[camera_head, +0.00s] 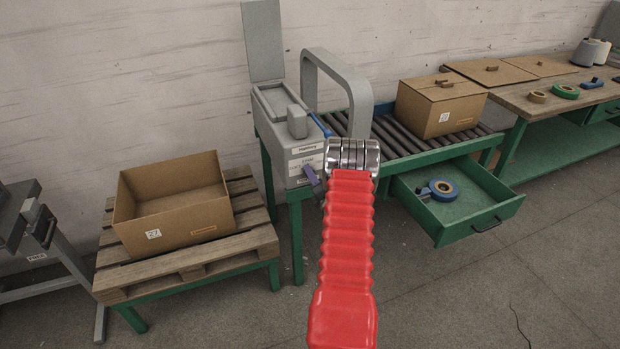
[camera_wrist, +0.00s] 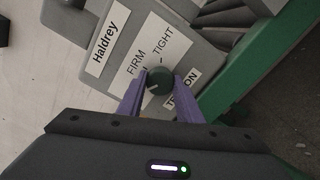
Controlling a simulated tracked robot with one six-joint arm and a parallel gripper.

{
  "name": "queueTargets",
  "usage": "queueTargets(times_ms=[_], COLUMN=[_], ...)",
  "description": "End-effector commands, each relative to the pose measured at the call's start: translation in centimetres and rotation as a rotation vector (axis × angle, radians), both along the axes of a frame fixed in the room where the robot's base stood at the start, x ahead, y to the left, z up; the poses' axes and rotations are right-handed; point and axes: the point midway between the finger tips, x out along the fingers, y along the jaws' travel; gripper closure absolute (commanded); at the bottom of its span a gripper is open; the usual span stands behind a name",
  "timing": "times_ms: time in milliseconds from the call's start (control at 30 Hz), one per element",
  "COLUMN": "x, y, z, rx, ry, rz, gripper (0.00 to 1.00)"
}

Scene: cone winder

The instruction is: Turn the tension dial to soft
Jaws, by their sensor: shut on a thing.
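The words FIRM and TIGHT are printed on a white label (camera_wrist: 149,48) above the dial. A second label (camera_wrist: 184,100) is partly covered by a finger. No SOFT mark can be read. The purple fingers of my gripper (camera_wrist: 160,77) are closed on the dial from both sides. I cannot tell clearly where the dial points. In the head view the machine (camera_head: 300,158) stands behind my arm; a purple finger shows at its front and the dial is hidden.
An open green drawer (camera_head: 449,232) with a blue tape dispenser juts out right of my arm. An open cardboard box (camera_head: 190,222) stands on a pallet (camera_head: 258,238) to the left. A grey arch (camera_head: 357,90) and a closed carton (camera_head: 437,115) stand over the roller conveyor.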

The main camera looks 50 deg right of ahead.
Motion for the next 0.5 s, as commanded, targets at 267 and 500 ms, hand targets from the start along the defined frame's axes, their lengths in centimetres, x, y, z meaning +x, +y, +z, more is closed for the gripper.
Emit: queueTargets(times_ms=[267, 500], x=[0.29, 0.25], y=[0.54, 0.52], z=[-0.38, -0.4], rx=[-0.017, -0.016], ry=[0.019, 0.018], rz=[0.011, 0.011], gripper=[0.9, 0.67])
